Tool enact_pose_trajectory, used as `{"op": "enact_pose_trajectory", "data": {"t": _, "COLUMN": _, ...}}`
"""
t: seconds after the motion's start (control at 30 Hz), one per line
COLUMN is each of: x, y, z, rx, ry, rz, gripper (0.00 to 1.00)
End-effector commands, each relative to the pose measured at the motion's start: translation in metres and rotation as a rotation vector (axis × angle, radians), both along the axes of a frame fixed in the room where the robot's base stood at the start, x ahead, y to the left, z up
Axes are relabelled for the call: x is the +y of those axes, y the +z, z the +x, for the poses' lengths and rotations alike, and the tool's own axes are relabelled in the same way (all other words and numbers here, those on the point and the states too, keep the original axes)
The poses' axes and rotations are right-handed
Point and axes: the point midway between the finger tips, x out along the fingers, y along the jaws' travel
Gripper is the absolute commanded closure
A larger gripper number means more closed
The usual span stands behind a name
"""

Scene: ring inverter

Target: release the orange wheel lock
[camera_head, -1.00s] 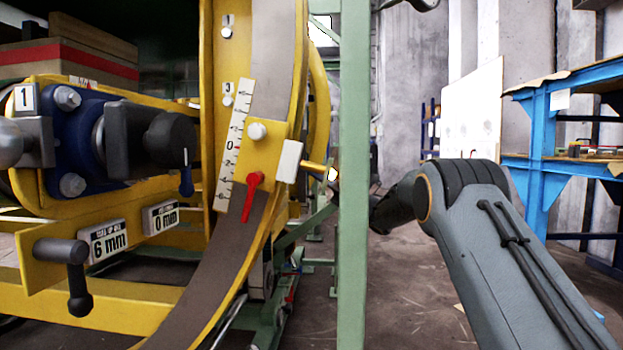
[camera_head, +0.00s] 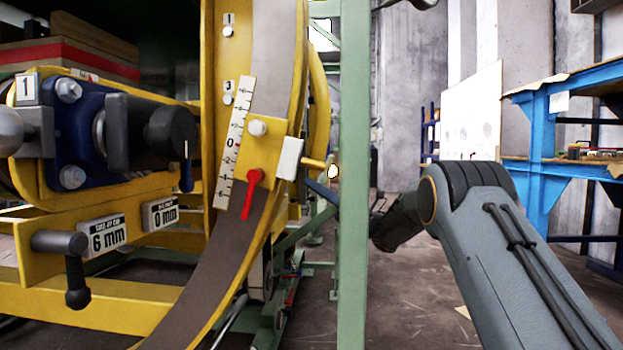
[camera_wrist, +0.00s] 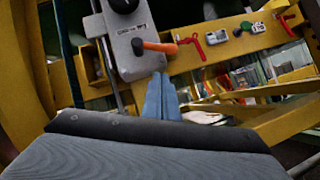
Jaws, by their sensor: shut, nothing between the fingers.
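In the wrist view an orange handle (camera_wrist: 157,46), which looks like the orange wheel lock, sticks out sideways from a grey plate (camera_wrist: 130,55). My gripper (camera_wrist: 161,78) is shut and empty, with its two blue fingers together just below the handle. A small gap seems to show between the fingertips and the handle; I cannot tell the depth. In the head view my gripper (camera_head: 320,190) is partly hidden behind the green post, right of the yellow ring. I cannot make out the orange handle for certain there.
The green post (camera_head: 354,200) stands in front of my wrist. A yellow ring (camera_head: 300,60) carries a scale (camera_head: 232,145) and a red pointer (camera_head: 250,190). Red levers (camera_wrist: 197,47) lie right of the handle in the wrist view. A blue rack (camera_head: 545,150) stands at right.

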Motion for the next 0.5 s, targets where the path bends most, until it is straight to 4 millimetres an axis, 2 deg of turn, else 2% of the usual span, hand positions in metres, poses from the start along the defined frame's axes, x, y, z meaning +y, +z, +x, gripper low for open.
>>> {"op": "enact_pose_trajectory", "data": {"t": 0.03, "x": -0.014, "y": -0.002, "z": -0.003, "rx": 0.003, "ry": -0.006, "rz": 0.001, "gripper": 1.00}}
{"op": "enact_pose_trajectory", "data": {"t": 0.3, "x": -0.058, "y": -0.029, "z": -0.019, "rx": 0.002, "ry": -0.006, "rz": 0.002, "gripper": 1.00}}
{"op": "enact_pose_trajectory", "data": {"t": 0.5, "x": -0.074, "y": -0.040, "z": -0.025, "rx": -0.001, "ry": -0.003, "rz": 0.001, "gripper": 1.00}}
